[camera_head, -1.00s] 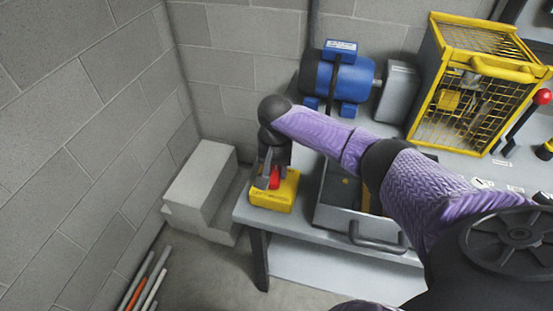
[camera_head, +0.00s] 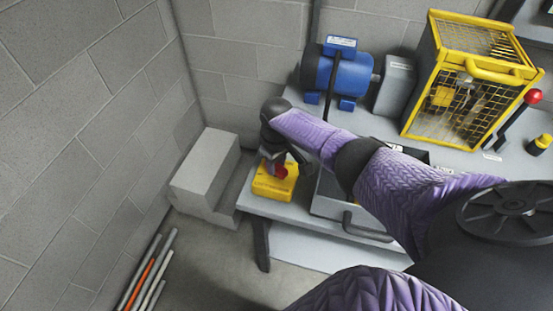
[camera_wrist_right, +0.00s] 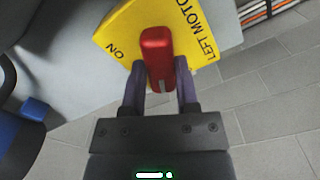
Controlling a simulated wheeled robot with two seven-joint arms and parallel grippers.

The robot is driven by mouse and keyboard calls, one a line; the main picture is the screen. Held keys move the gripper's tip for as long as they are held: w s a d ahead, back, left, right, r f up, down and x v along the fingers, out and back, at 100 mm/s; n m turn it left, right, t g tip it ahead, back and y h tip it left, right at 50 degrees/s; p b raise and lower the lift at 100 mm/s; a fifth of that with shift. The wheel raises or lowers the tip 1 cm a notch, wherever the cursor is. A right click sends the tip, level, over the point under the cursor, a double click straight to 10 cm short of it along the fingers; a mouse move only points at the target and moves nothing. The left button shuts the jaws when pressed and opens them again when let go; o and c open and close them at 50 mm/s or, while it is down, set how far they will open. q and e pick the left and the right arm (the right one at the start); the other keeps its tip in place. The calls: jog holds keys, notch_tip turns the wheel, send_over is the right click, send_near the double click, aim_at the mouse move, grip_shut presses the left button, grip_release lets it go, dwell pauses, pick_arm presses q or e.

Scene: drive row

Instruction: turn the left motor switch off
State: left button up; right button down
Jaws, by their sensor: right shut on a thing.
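The left motor switch is a yellow box (camera_head: 268,192) at the front left corner of the bench. It has a red handle (camera_head: 281,172) on top. My right gripper (camera_head: 275,166) reaches down over it. In the right wrist view the yellow box (camera_wrist_right: 120,32) carries the words "ON" on the left and "LEFT MOTO…" on the right. There the red handle (camera_wrist_right: 157,50) stands between the fingers of my right gripper (camera_wrist_right: 161,88), which is shut on it. I see no "OFF" mark. My left gripper is out of view.
A grey open bin (camera_head: 335,203) stands right of the switch, partly behind my arm. A blue motor (camera_head: 352,76) and a yellow cage (camera_head: 470,95) stand farther back. Grey blocks (camera_head: 203,175) lie left of the bench, with rods (camera_head: 150,270) on the floor.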

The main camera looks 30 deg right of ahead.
jog(key=n, duration=0.2)
jog(key=shift+n, duration=1.8)
jog(key=shift+c, duration=1.8)
grip_release()
notch_tip(320, 180, up, 10)
jog(key=p, duration=0.4)
jog(key=shift+p, duration=0.4)
